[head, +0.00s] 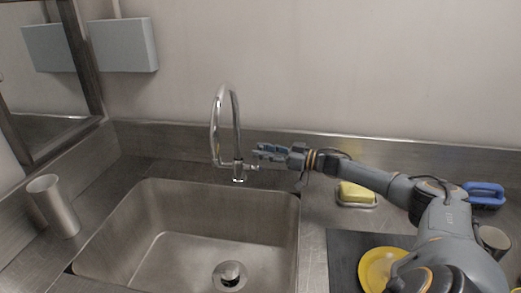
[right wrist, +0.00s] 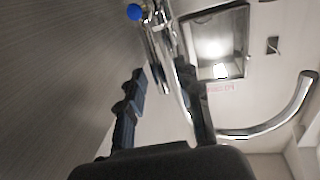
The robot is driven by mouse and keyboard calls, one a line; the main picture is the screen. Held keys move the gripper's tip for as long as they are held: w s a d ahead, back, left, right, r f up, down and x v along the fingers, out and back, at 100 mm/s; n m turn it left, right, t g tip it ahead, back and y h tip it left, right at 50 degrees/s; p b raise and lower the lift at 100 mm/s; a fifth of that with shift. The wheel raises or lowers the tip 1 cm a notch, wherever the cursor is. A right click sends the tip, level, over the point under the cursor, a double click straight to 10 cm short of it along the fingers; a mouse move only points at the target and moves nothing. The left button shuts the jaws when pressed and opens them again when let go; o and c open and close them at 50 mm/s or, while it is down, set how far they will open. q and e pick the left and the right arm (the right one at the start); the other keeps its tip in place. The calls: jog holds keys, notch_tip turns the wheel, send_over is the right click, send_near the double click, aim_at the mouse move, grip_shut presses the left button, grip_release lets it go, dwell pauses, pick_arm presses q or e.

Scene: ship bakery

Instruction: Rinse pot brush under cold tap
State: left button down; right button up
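The chrome tap (head: 238,135) stands behind the sink (head: 165,188), its curved spout rising above it. My right gripper (head: 258,153) is close beside the tap's body, near its small side lever. In the right wrist view my right gripper (right wrist: 163,78) has its two dark fingers apart, with the chrome tap (right wrist: 165,45) beyond and between them. A blue marker (right wrist: 134,12) shows on the tap. I cannot tell whether the fingers touch it. No running water is visible. A blue loop-handled thing (head: 485,190), perhaps the pot brush, lies at the far right. My left gripper is not in view.
A yellow sponge (head: 355,191) sits in a small dish right of the sink. A yellow plate (head: 379,268) lies on a dark mat (head: 343,263), partly behind my right arm. A metal cup (head: 54,205) stands left of the sink. The sink basin is empty.

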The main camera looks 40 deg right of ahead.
jog(key=shift+w+a, duration=0.25)
jog(key=shift+w, duration=0.3)
grip_shut()
